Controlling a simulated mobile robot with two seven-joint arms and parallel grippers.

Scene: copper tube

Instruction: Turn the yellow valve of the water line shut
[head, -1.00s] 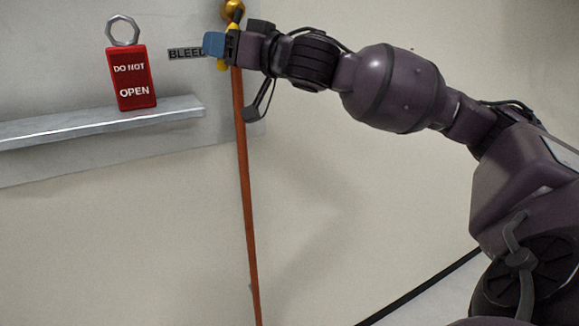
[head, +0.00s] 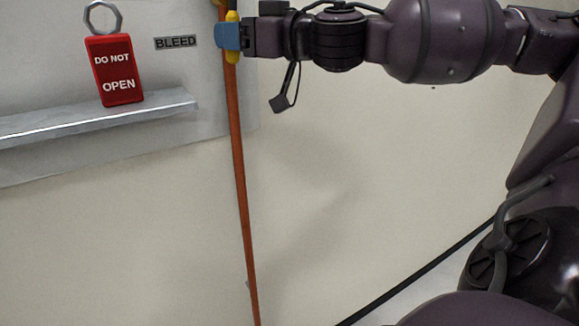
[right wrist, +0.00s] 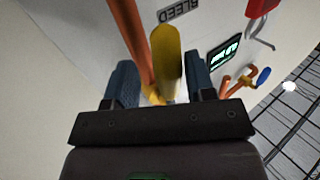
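The yellow valve handle (head: 232,16) is at the top of the head view, on the upright copper tube (head: 239,170). My right gripper (head: 230,36) is at the handle, its blue fingertips hiding the handle's middle. In the right wrist view the yellow handle (right wrist: 168,60) stands between the two fingers of my right gripper (right wrist: 163,85), with a gap visible on each side. The fingers are apart, and the copper tube (right wrist: 129,38) runs just left of the handle. The valve body is mostly out of the head view. My left gripper is not in view.
A red "DO NOT OPEN" tag (head: 116,70) with a metal ring stands on a grey ledge (head: 150,112) at left. A "BLEED" label (head: 176,42) is beside the valve. The right wrist view shows a lit display (right wrist: 225,53) and a blue handle (right wrist: 263,76) on other pipework.

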